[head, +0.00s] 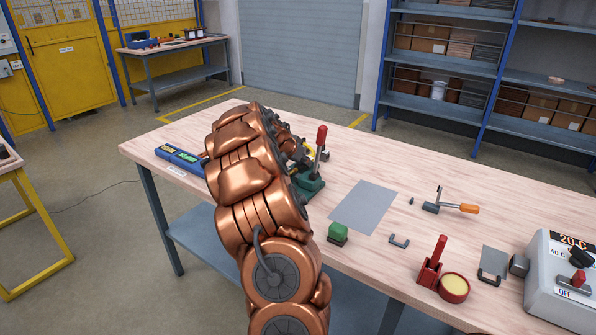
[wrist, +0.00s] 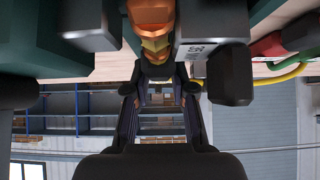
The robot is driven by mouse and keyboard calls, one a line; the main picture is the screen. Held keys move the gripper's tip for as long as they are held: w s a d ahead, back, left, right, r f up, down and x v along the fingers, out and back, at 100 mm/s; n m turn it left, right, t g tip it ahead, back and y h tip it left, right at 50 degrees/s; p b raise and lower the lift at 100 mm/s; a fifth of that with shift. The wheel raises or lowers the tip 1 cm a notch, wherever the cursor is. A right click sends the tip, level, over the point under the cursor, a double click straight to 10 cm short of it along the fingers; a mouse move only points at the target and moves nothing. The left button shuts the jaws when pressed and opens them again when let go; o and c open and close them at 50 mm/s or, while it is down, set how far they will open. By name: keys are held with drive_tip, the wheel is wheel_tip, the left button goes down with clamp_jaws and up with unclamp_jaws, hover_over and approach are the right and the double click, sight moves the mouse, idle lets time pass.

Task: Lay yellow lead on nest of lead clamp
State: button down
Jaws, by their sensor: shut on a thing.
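My gripper (wrist: 158,82) shows in the wrist view with its dark fingers close together at a small yellow-orange piece (wrist: 153,45), which looks like part of the yellow lead. A yellow cable (wrist: 288,76) curves at the right of that view. In the head view my bronze arm hides the gripper and most of what it holds. The lead clamp (head: 312,182), with a green base and an upright red handle (head: 321,138), stands just right of my arm. A bit of yellow (head: 309,150) shows beside it. The clamp's nest is hidden.
A blue device (head: 180,157) lies left of my arm.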

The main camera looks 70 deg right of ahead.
drive_tip(key=shift+r, duration=2)
